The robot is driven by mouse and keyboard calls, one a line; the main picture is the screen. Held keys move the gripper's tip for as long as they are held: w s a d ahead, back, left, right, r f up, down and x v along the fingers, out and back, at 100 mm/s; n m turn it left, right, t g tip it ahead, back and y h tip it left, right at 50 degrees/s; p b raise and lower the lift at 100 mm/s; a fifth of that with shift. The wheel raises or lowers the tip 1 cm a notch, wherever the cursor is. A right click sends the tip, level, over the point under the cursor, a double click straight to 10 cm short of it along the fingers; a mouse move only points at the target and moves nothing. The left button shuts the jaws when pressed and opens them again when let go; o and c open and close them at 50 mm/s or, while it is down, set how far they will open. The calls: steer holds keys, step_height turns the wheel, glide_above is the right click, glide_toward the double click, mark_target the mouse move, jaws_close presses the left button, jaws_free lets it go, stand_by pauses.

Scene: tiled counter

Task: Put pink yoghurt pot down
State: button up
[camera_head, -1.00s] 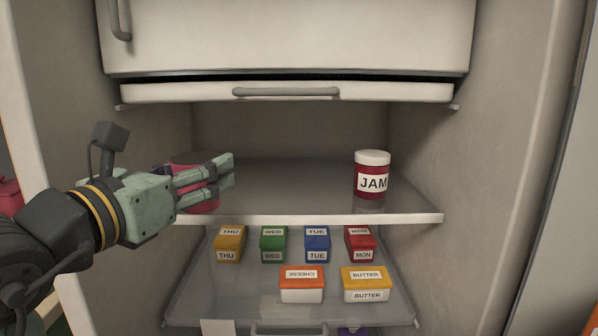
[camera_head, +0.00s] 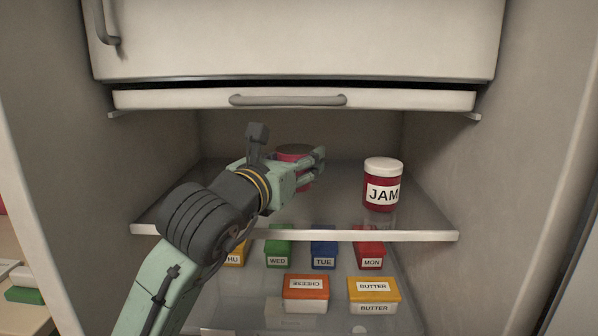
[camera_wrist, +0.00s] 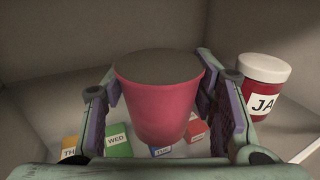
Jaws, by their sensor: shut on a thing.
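The pink yoghurt pot (camera_wrist: 160,105) is upright between the two fingers of my gripper (camera_wrist: 165,110), which is shut on its sides. In the head view the pot (camera_head: 294,153) shows partly behind my gripper (camera_head: 312,170), inside the fridge, over the upper shelf (camera_head: 350,236). My arm reaches in from the lower left. I cannot tell whether the pot's base touches the shelf, as the gripper hides it.
A jam jar (camera_head: 382,185) stands on the shelf to the right of my gripper. Below are day-labelled boxes, a cheese box (camera_head: 306,293) and a butter box (camera_head: 373,294). The drawer front (camera_head: 290,100) spans above. Bare shelf lies between pot and jar.

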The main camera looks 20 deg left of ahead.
steer(key=shift+w+d, duration=0.2)
steer(key=shift+w, duration=0.15)
steer(key=shift+f, duration=1.8)
steer(key=shift+f, duration=0.2)
steer(key=o, duration=1.2)
steer(key=shift+o, duration=0.2)
steer(key=shift+r, duration=0.15)
